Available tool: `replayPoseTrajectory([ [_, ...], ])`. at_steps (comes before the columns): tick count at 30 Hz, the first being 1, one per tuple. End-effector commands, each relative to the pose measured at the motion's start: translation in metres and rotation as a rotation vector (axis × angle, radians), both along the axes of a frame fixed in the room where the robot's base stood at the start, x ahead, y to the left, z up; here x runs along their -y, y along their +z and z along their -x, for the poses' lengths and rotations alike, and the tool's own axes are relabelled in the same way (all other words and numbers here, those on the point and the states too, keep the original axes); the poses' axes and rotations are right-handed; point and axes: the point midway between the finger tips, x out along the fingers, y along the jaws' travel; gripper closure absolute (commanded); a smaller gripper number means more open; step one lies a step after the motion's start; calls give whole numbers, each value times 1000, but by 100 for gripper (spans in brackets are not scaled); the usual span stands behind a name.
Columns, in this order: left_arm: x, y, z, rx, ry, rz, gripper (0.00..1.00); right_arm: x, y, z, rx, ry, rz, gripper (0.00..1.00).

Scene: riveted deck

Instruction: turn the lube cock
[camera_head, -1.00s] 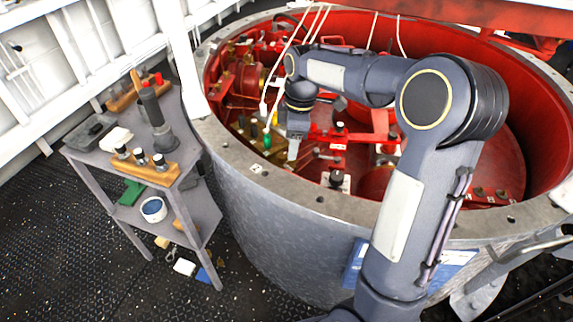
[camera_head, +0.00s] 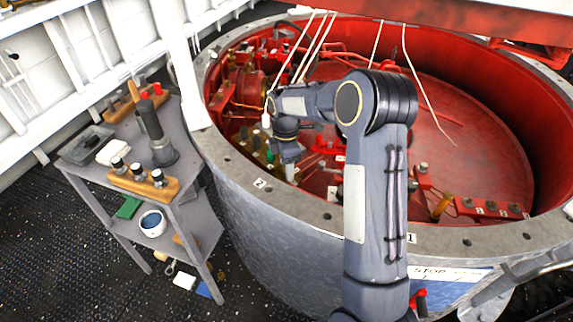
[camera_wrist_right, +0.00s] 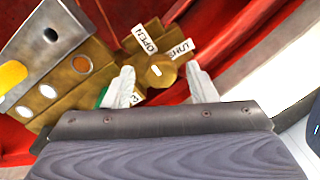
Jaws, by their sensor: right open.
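In the right wrist view the lube cock appears as a round brass head (camera_wrist_right: 160,72) with a pale slot across it, set on a brass fitting. A white OPEN tag (camera_wrist_right: 146,38) is at its upper left and a SHUT tag (camera_wrist_right: 180,49) at its upper right. My right gripper (camera_wrist_right: 162,84) is open, with one finger on each side of the head in the picture; contact cannot be told. In the head view my right gripper (camera_head: 290,172) reaches down inside the red well near its left rim. The cock cannot be made out there. My left gripper is not in view.
The grey round rim (camera_head: 330,215) surrounds the well. White cords hang from above near my forearm. A grey stand (camera_head: 195,190) with tools is at left.

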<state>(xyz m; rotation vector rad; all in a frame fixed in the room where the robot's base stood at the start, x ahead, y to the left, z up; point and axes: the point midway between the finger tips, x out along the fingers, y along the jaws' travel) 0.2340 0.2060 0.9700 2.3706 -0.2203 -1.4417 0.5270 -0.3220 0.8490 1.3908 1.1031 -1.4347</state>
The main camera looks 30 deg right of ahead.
Motion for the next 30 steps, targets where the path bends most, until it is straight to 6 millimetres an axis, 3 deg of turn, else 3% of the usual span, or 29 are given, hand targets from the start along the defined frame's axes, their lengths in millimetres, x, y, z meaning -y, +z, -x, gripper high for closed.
replayPoseTrajectory([
  [6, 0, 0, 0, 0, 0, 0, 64, 0, 0, 0, 0, -1, 0, 51],
  [16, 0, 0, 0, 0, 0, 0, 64, 0, 0, 0, 0, -1, 0, 92],
  [30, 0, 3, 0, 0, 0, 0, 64, 0, 1, 0, -1, -133, 0, 92],
])
